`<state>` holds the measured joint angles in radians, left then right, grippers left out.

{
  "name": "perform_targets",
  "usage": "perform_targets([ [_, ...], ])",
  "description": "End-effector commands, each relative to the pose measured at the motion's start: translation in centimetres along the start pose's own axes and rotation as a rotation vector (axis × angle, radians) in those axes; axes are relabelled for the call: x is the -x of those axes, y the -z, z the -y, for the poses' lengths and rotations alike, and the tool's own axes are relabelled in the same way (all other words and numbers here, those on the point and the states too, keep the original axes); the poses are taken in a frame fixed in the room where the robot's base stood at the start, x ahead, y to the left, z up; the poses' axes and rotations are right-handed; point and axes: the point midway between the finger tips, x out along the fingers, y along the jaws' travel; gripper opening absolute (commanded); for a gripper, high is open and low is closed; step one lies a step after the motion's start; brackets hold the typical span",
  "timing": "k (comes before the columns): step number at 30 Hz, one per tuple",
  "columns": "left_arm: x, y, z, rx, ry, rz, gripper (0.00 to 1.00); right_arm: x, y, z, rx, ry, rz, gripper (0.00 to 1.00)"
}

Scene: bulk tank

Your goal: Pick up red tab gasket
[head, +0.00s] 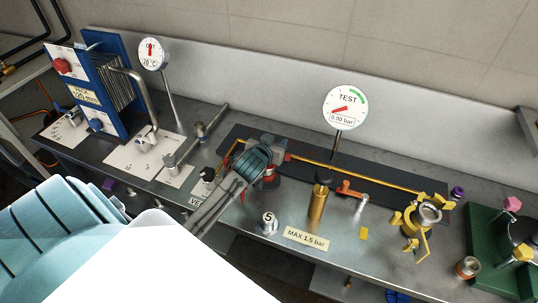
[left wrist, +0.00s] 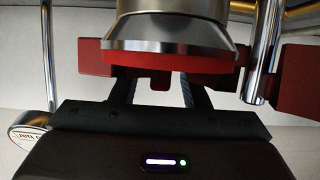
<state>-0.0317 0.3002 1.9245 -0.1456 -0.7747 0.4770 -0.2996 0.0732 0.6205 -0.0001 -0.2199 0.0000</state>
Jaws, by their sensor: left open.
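In the left wrist view a red band (left wrist: 172,62) lies against a shiny metal flange (left wrist: 170,35). A small red tab (left wrist: 160,82) shows below it, between the two dark fingers of my left gripper (left wrist: 158,90). This looks like the red tab gasket, but the flange and the fingers hide most of it. My left gripper is open, with its fingers close to the band; contact cannot be told. In the head view my left gripper (head: 262,168) is over the bench beside red parts (head: 271,182), and its fingertips are hidden. My right gripper is not in view.
Red blocks (left wrist: 295,78) and a chrome post (left wrist: 262,60) stand close to the left gripper. On the bench are a TEST gauge (head: 345,106), a brass cylinder (head: 317,205), a yellow clamp (head: 410,232) and a blue plate unit (head: 108,95). A green stand (head: 490,255) is at right.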

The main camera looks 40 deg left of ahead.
Motion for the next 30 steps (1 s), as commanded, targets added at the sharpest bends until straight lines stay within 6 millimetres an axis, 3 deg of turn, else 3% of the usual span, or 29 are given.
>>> perform_targets([
  [1, 0.0, 0.0, 0.0, 0.000, 0.000, 0.000, 0.36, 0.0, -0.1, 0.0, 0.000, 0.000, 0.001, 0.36],
  [6, 0.0, 0.0, 0.0, 0.000, 0.000, 0.000, 0.03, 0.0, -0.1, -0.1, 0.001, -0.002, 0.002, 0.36],
  [7, 0.0, 0.0, 0.0, 0.000, 0.000, 0.000, 0.00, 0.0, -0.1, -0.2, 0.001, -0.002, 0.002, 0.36],
  [22, 0.4, 1.1, 0.0, -0.001, 0.000, -0.003, 0.00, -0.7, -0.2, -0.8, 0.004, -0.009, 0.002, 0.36],
  [28, 1.4, 3.4, 0.0, -0.002, 0.000, -0.005, 0.00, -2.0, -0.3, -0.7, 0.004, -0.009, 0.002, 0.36],
  [30, 2.6, 2.5, -1.0, 0.004, -0.004, 0.000, 0.00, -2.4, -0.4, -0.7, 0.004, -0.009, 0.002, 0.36],
])
